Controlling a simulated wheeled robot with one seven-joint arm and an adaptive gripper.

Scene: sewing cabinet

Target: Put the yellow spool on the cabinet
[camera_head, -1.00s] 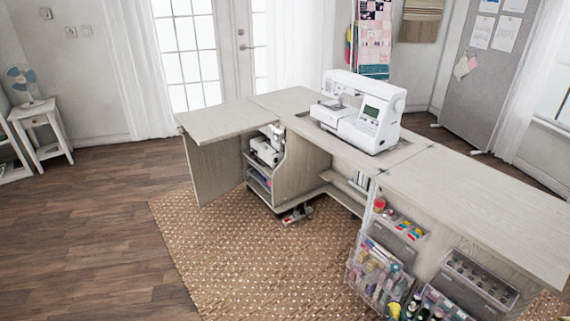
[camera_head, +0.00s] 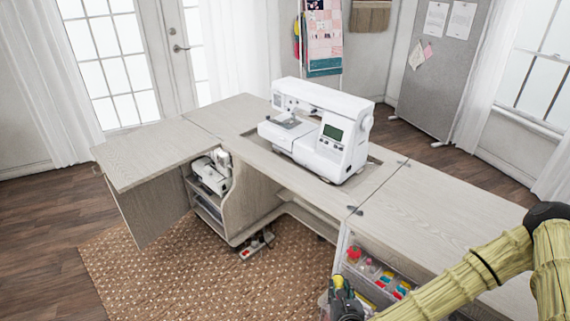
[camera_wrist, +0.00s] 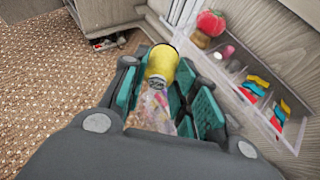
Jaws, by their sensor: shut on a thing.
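The yellow spool (camera_wrist: 162,66) is between the fingers of my gripper (camera_wrist: 165,95) in the wrist view, with its pale end toward the camera. My gripper is shut on it, beside the clear bins on the cabinet's open door. The cabinet (camera_head: 240,118) has a light wood top, spread out in several leaves, above the gripper's level.
A white sewing machine (camera_head: 318,130) stands on the middle of the top. The left leaf (camera_head: 150,152) and right leaf (camera_head: 430,205) are bare. A clear door bin (camera_head: 378,280) holds a red pincushion (camera_wrist: 211,22) and small coloured items. A patterned rug (camera_head: 160,270) lies below.

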